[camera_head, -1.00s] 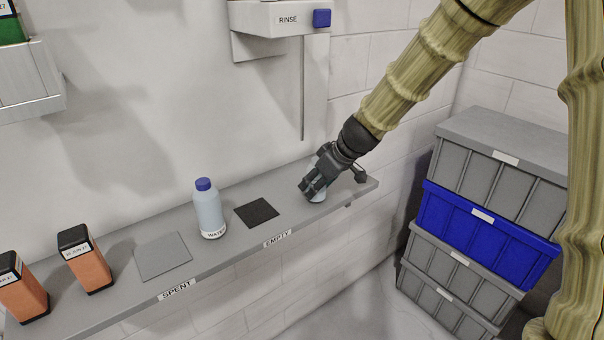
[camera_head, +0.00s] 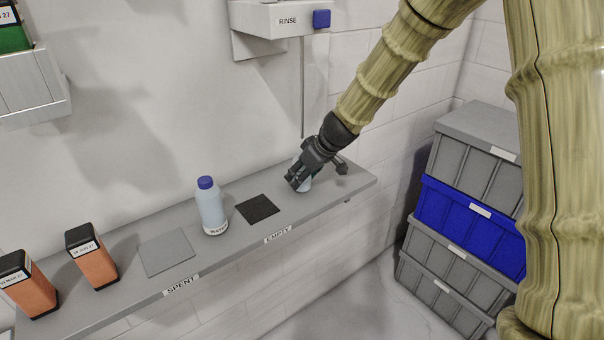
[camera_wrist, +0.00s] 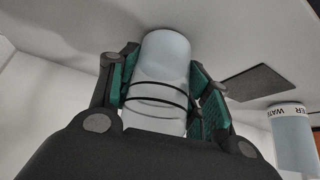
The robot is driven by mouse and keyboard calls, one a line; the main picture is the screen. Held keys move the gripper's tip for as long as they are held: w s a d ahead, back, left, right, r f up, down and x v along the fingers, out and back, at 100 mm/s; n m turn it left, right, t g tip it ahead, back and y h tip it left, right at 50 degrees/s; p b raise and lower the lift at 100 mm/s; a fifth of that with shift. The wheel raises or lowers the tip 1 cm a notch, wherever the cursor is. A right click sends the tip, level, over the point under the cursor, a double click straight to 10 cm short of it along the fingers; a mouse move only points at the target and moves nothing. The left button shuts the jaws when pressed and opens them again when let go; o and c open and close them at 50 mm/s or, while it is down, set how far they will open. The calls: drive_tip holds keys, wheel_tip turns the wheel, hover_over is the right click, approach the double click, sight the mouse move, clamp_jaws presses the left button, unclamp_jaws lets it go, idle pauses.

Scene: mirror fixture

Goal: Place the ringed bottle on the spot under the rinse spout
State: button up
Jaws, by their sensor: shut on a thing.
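My gripper (camera_head: 298,182) is shut on the ringed bottle, a pale bottle (camera_head: 304,186) mostly hidden by the fingers in the head view. In the wrist view the bottle (camera_wrist: 165,60) sits between the green-padded fingers (camera_wrist: 160,90), with dark rings around it. I cannot tell whether its base touches the shelf. The rinse unit (camera_head: 285,19), labelled RINSE with a blue block, is on the wall above. A dark square (camera_head: 258,209) lies on the shelf below it, left of my gripper; it also shows in the wrist view (camera_wrist: 262,83).
A blue-capped water bottle (camera_head: 211,208) stands left of the dark square on the shelf (camera_head: 335,187). Farther left are a grey square (camera_head: 167,252) and two orange boxes (camera_head: 92,262). Stacked crates (camera_head: 465,215) stand right of the shelf. EMPTY and SPENT labels mark its front edge.

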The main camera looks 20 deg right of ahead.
drive_tip(key=shift+f, duration=0.2)
drive_tip(key=o, duration=1.1)
drive_tip(key=shift+r, duration=0.1)
drive_tip(key=shift+c, duration=0.2)
drive_tip(key=shift+r, duration=0.1)
drive_tip(key=shift+r, duration=0.1)
drive_tip(key=b+v, duration=0.2)
drive_tip(key=v, duration=1)
